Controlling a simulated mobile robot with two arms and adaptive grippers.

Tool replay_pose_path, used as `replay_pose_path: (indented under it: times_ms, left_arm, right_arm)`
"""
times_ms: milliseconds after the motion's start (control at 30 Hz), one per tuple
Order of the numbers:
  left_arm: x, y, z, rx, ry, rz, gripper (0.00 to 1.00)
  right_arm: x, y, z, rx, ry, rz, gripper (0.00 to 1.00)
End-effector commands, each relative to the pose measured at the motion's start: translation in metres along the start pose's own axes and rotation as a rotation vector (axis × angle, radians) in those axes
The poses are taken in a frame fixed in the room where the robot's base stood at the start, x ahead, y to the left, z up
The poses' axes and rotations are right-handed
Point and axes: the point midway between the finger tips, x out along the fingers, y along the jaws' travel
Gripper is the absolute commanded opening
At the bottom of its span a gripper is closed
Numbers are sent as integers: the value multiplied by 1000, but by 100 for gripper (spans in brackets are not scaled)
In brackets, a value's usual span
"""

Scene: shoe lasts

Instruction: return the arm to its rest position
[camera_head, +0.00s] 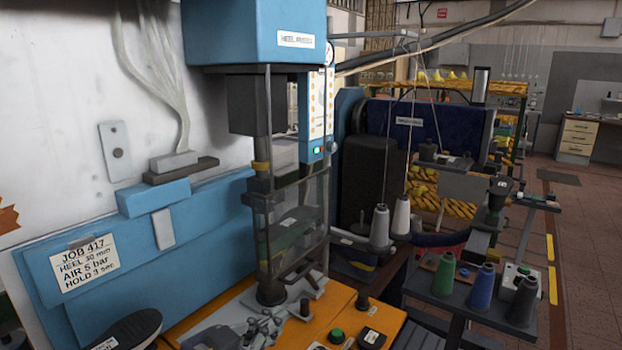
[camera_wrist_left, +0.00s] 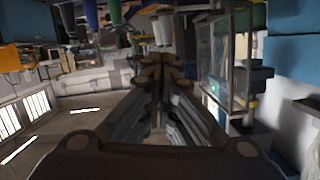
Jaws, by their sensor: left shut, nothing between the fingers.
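My left gripper (camera_head: 266,326) is low in the head view, in front of the blue press (camera_head: 252,35), above the orange worktop (camera_head: 384,320). Its grey fingers are together with nothing held. In the left wrist view the fingers (camera_wrist_left: 160,66) run up the middle of the picture and meet at the tips, with nothing between them. My right gripper does not show in either view.
A dark shoe-like piece with a white label (camera_head: 125,332) lies at the lower left. A green button (camera_head: 336,335) and a black knob (camera_head: 362,301) stand on the worktop. Thread cones, including a green one (camera_head: 444,274), stand on a dark stand at right. Open floor (camera_head: 590,260) lies beyond.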

Motion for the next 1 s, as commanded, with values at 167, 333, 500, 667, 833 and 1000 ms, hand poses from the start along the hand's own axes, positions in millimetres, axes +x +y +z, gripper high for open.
replay_pose_path:
  times_ms: [167, 333, 500, 667, 833, 1000]
  left_arm:
    - [-1, 2, 21, -30, -47, -19, 0]
    - [-5, 5, 48, -66, -110, -45, 0]
    - [-15, 9, 88, -118, -210, -82, 0]
    - [-40, 16, 154, -201, -386, -137, 0]
    - [-87, 31, 231, -290, -615, -190, 0]
    - [-136, 49, 287, -359, -811, -218, 0]
  right_arm:
    - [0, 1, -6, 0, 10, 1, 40]
    - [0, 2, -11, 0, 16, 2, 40]
    - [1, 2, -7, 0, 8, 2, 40]
    - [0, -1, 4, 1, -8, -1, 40]
    - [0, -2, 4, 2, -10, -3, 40]
    - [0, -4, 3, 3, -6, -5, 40]
